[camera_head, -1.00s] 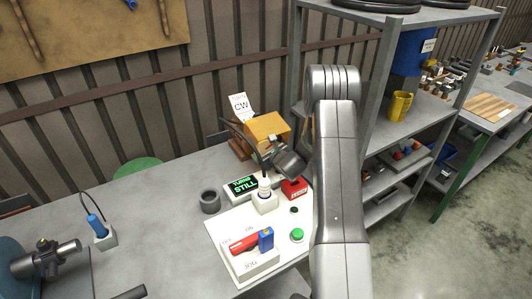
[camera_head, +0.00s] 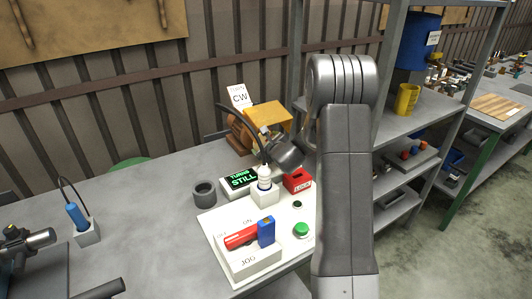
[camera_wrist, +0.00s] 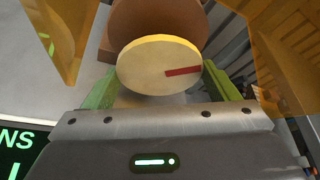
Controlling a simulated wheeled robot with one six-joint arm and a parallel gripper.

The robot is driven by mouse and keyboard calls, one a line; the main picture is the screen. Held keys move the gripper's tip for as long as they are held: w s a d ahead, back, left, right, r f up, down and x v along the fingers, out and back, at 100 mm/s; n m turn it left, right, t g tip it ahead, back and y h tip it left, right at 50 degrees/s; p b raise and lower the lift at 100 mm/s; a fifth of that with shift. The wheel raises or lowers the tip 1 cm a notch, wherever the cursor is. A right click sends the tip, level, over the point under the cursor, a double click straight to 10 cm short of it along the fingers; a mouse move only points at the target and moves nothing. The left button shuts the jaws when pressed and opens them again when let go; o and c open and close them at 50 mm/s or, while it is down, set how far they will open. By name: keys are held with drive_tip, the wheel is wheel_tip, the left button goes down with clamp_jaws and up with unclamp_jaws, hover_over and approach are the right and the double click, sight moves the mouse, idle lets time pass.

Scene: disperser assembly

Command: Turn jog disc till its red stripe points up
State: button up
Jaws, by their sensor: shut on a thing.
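The jog disc (camera_wrist: 150,58) is a pale cream round plate with a red stripe (camera_wrist: 183,71). In the wrist view the stripe runs from near the middle to the right edge, tilted slightly up. My gripper (camera_wrist: 160,86) has its green fingers on the left and right sides of the disc and is shut on it. In the head view my gripper (camera_head: 284,152) is at the front of the orange guard (camera_head: 268,117), and the disc is hidden there. A brown round body (camera_wrist: 158,22) stands behind the disc.
A display (camera_head: 241,181) reads STILL. A grey ring (camera_head: 204,193) lies left. Shelves (camera_head: 411,122) stand right.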

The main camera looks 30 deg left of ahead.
drive_tip(key=b, duration=0.3)
drive_tip(key=shift+f+n, duration=0.2)
drive_tip(key=shift+n, duration=0.1)
drive_tip(key=shift+r+t+b, duration=0.25)
drive_tip(key=shift+t+b, duration=0.05)
drive_tip(key=shift+b, duration=0.8)
drive_tip(key=o, duration=0.9)
drive_tip(key=shift+b+v, duration=0.7)
drive_tip(key=shift+v, duration=3.1)
